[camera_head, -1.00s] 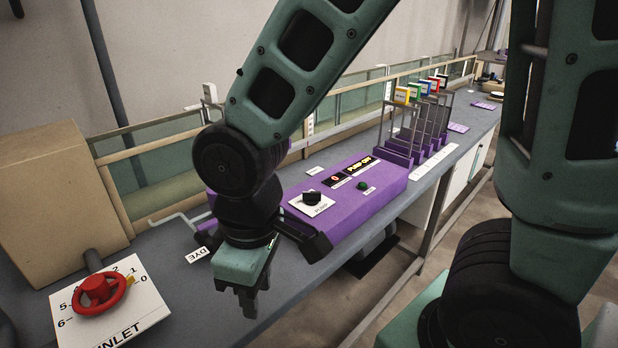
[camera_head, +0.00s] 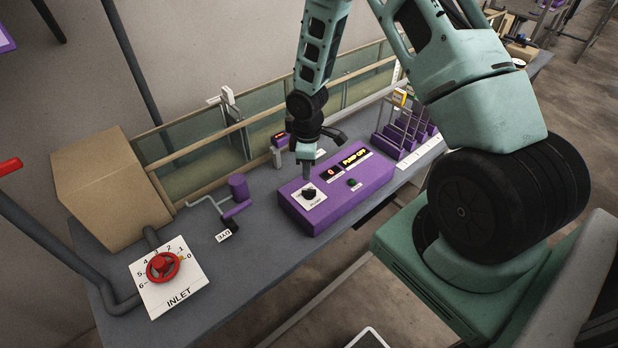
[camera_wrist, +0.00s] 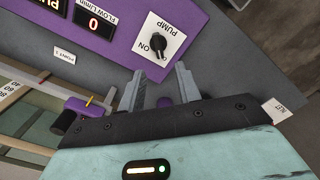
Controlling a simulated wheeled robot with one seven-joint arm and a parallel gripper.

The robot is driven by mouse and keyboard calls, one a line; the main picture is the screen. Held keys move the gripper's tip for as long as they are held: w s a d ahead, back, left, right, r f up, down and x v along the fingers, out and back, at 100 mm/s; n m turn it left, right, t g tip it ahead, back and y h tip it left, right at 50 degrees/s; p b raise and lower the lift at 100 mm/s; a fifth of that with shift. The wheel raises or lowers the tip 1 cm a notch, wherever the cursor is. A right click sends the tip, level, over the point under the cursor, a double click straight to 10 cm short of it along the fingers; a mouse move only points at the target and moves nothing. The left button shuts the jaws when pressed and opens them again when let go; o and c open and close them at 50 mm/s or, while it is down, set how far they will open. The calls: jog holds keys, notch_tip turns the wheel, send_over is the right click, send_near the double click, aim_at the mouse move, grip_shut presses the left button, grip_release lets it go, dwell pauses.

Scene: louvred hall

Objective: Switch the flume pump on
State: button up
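The purple pump console (camera_head: 345,200) sits on the grey bench. Its black pump knob (camera_head: 309,193) is on a white plate at the console's left end. The display (camera_head: 355,156) reads PUMP OFF, with a red 0 on the flow readout (camera_head: 331,173). My gripper (camera_head: 306,174) points down just above and behind the knob. In the wrist view the knob (camera_wrist: 158,43) lies beyond the open fingertips of my gripper (camera_wrist: 159,78), roughly in line with the gap between them. The fingers hold nothing and appear apart from the knob.
A red INLET handwheel (camera_head: 162,266) on a white plate and a cardboard-coloured box (camera_head: 112,188) stand left. A purple-handled DYE lever (camera_head: 237,208) is between. The glass-sided flume (camera_head: 190,150) runs behind. Purple racks (camera_head: 400,140) stand right of the console.

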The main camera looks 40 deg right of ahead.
aim_at(309, 190)
jog(key=shift+d+f+b, duration=0.25)
jog(key=shift+f+b, duration=0.1)
jog(key=shift+f, duration=0.15)
notch_tip(309, 190, down, 9)
jog(key=b, duration=0.7)
jog(key=shift+f, duration=0.1)
grip_shut()
dwell(1.0)
